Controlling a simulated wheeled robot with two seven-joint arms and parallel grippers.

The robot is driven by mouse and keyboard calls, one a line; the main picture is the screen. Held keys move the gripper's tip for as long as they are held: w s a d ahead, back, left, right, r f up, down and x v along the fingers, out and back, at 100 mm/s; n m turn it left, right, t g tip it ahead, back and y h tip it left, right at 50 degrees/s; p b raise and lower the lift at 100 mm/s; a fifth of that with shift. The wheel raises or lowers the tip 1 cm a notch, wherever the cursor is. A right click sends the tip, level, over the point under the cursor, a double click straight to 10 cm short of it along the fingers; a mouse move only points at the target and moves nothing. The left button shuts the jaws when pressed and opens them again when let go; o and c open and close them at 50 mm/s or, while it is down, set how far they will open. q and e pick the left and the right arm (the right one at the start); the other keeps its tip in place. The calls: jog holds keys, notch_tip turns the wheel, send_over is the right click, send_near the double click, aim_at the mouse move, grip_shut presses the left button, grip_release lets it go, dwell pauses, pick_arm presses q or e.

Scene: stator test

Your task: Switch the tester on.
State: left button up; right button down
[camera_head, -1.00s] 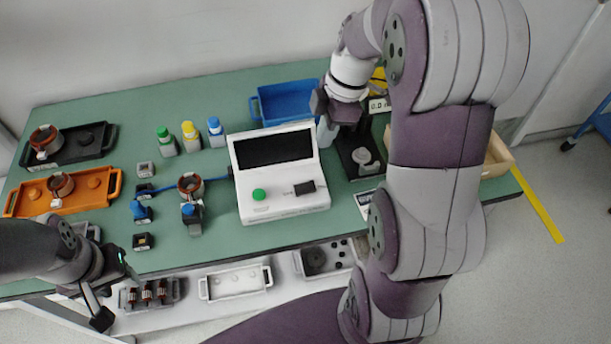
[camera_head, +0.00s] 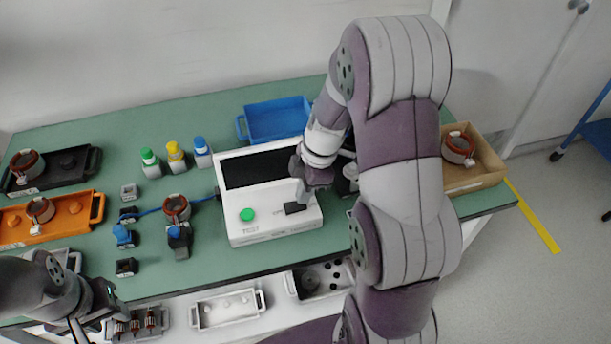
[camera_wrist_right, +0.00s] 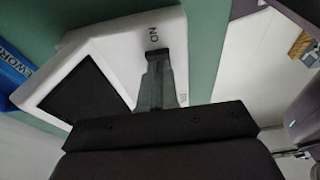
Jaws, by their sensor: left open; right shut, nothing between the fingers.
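The tester (camera_head: 262,230) is a white box with a dark, blank-looking screen (camera_head: 265,168) and a green button (camera_head: 247,214) above the word TEST. A small black switch (camera_head: 294,208) sits on the right part of its panel. My right gripper (camera_head: 305,195) is shut and empty, pointing down at the panel's right edge, close to the switch. In the right wrist view my shut fingertips (camera_wrist_right: 158,58) are beside the ON marking (camera_wrist_right: 153,34) and hide the switch; I cannot tell whether they touch. My left gripper (camera_head: 95,325) is open at the lower left, away from the tester.
A blue tray (camera_head: 275,120) stands behind the tester, and several capped bottles (camera_head: 175,158) stand to its left. A wound stator (camera_head: 176,206) with a blue cable is left of the tester. A cardboard box (camera_head: 478,178) holding another stator is at the right. Trays sit below the front edge.

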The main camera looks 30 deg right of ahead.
jog(key=shift+f, duration=0.55)
jog(key=shift+d+f+b, duration=0.25)
jog(key=shift+f+b, duration=0.55)
jog(key=shift+b, duration=0.3)
jog(key=shift+s+r+p, duration=0.1)
jog(key=shift+r+p, duration=0.25)
jog(key=shift+r, duration=0.1)
jog(key=shift+w+a+r, duration=0.2)
jog(key=shift+a+r, duration=0.15)
jog(key=shift+a, duration=0.4)
